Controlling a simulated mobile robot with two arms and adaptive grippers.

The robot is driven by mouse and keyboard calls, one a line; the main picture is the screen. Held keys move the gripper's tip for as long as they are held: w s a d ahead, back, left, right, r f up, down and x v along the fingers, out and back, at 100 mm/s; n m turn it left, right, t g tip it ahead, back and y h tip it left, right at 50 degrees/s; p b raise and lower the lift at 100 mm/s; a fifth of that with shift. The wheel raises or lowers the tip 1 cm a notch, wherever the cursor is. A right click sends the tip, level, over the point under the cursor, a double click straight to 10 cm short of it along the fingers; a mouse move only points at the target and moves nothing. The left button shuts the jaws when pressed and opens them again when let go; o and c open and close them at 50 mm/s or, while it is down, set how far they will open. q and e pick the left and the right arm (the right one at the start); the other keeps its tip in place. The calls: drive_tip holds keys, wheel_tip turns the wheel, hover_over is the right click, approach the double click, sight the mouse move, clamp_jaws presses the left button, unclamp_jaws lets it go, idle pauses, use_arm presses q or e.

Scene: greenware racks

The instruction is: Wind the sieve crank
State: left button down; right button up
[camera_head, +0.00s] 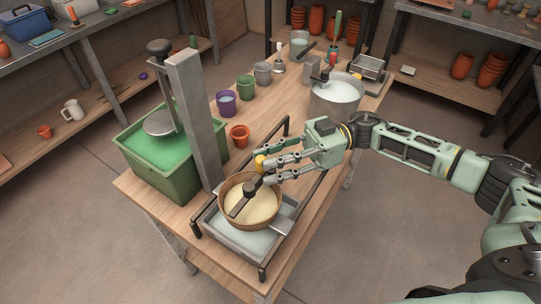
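The round wooden sieve (224,188) holds pale cream material and sits over a grey metal tray (217,229). A dark crank bar (240,207) lies across the sieve's top, with a yellow knob (260,163) standing up near its far right end. My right gripper (268,171) reaches in from the right with its fingertips at the knob. The fingers are spread apart in the picture, but whether they press on the crank handle is hidden. My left gripper is out of view.
A grey upright post (190,120) stands beside the sieve, near a green tub (165,186) of green liquid. Dark rails (308,190) flank the sieve. A metal bucket (319,105), small pots and a terracotta cup (239,137) stand on the bench. The floor at right is clear.

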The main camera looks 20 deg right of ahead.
drive_tip(key=c, duration=0.4)
clamp_jaws()
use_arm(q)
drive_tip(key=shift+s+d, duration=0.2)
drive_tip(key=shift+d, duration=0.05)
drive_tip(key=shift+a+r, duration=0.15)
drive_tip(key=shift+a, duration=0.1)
use_arm(e)
drive_tip(key=shift+d, duration=0.1)
